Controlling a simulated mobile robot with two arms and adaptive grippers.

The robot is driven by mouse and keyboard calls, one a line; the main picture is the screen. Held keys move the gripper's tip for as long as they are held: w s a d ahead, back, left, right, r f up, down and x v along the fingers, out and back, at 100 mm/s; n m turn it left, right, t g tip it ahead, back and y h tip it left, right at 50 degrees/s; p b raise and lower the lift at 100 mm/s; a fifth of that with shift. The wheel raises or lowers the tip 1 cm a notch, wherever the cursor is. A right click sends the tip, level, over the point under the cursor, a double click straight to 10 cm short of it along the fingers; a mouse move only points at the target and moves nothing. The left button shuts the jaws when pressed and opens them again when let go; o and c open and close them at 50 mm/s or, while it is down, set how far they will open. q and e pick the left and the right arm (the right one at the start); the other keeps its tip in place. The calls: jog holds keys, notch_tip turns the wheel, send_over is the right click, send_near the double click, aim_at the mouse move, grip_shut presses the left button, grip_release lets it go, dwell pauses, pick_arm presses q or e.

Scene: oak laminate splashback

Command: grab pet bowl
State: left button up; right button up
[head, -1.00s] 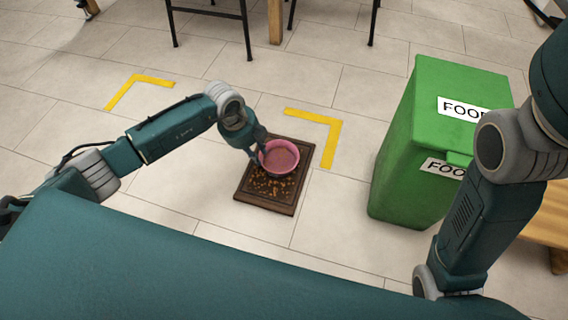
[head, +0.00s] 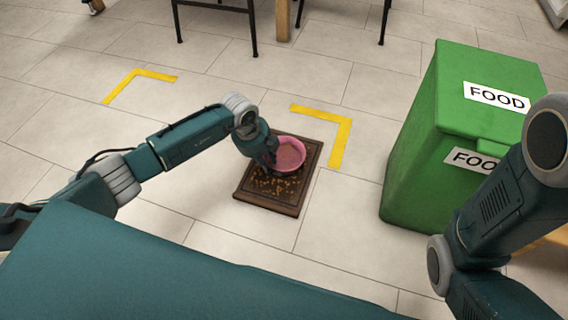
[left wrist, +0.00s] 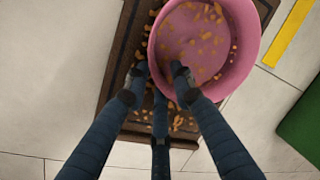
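The pink pet bowl (head: 291,155) sits on the far right part of a dark brown wooden board (head: 285,207), with brown kibble scattered beside it. In the left wrist view the bowl (left wrist: 213,62) fills the upper middle and has kibble inside. My left gripper (head: 268,160) is at the bowl's near left side. In the left wrist view its fingers (left wrist: 157,82) are spread, one over the bowl's rim and another outside over the board. I cannot tell whether they touch the bowl. My right arm shows at the right, but its gripper is out of view.
A green bin (head: 425,165) with FOOD labels stands right of the board. Yellow corner marks (head: 341,143) are on the tiled floor behind the board. Black chair legs (head: 252,28) and a wooden leg (head: 283,20) stand at the back. Floor left of the board is clear.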

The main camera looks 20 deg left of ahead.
pick_arm(q)
jog(key=shift+w, duration=0.1)
jog(key=shift+c, duration=0.3)
grip_shut()
